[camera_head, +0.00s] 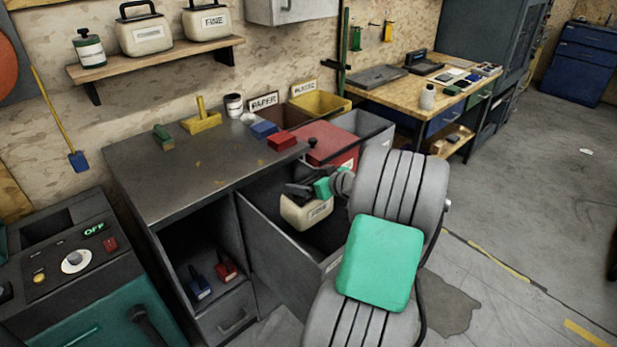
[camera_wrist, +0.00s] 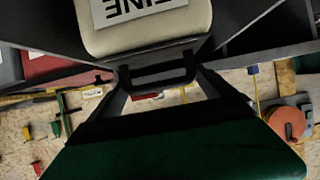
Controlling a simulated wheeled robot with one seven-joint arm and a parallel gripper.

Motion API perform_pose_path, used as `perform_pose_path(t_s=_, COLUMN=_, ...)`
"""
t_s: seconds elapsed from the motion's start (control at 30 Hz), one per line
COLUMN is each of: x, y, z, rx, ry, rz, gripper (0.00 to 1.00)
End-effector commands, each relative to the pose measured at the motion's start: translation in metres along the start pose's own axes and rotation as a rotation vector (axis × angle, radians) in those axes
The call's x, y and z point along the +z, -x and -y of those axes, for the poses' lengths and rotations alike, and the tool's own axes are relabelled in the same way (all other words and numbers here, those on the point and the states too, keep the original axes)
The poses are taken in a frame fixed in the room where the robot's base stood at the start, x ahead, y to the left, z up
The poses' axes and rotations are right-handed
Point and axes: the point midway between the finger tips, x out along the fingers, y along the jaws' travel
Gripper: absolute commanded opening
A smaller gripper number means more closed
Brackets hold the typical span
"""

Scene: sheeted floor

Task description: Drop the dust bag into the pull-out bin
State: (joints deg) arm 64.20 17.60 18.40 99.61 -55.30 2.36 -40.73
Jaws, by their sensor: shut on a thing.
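The dust bag (camera_head: 303,213) is cream with a label and a dark handle. It hangs roughly upright from my gripper (camera_head: 303,190), which is shut on the handle. The pull-out bin (camera_head: 280,252) is a grey metal bin standing out from the dark workbench. The bag is over the bin's open top; whether its base is below the rim is hard to tell. My arm hides the bin's right part. In the wrist view the bag (camera_wrist: 150,40) shows its upside-down FINE label, with the black handle at my gripper (camera_wrist: 155,85).
The workbench top (camera_head: 190,180) holds a yellow tool, a blue block and a red block (camera_head: 282,142). Two similar bags (camera_head: 207,22) sit on the wall shelf. A machine (camera_head: 75,265) stands at left. Floor at right is open.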

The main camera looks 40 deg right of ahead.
Motion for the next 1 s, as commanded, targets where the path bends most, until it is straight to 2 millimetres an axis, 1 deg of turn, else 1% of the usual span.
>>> perform_pose_path(t_s=0.03, x=-0.002, y=0.001, z=-0.001, rx=0.001, ry=0.002, rz=-0.002, gripper=0.21)
perform_pose_path(t_s=0.07, x=-0.002, y=0.001, z=-0.001, rx=0.001, ry=0.002, rz=-0.002, gripper=0.94)
perform_pose_path(t_s=0.1, x=-0.002, y=0.001, z=-0.001, rx=0.001, ry=0.002, rz=-0.002, gripper=0.98)
perform_pose_path(t_s=0.13, x=-0.002, y=0.001, z=-0.001, rx=0.001, ry=0.001, rz=-0.002, gripper=1.00)
perform_pose_path(t_s=0.33, x=0.000, y=0.000, z=0.000, rx=0.001, ry=-0.001, rz=0.001, gripper=1.00)
perform_pose_path(t_s=0.43, x=0.000, y=0.006, z=-0.001, rx=0.002, ry=-0.001, rz=0.000, gripper=1.00)
perform_pose_path(t_s=0.53, x=0.000, y=0.021, z=-0.002, rx=0.005, ry=-0.001, rz=-0.001, gripper=1.00)
perform_pose_path(t_s=0.7, x=0.000, y=0.057, z=-0.002, rx=0.006, ry=0.001, rz=-0.002, gripper=1.00)
perform_pose_path(t_s=0.8, x=-0.001, y=0.072, z=-0.001, rx=0.004, ry=0.001, rz=-0.002, gripper=1.00)
perform_pose_path(t_s=0.9, x=0.000, y=0.078, z=-0.001, rx=0.002, ry=0.001, rz=-0.001, gripper=1.00)
perform_pose_path(t_s=1.0, x=-0.001, y=0.079, z=0.000, rx=0.001, ry=0.001, rz=-0.001, gripper=1.00)
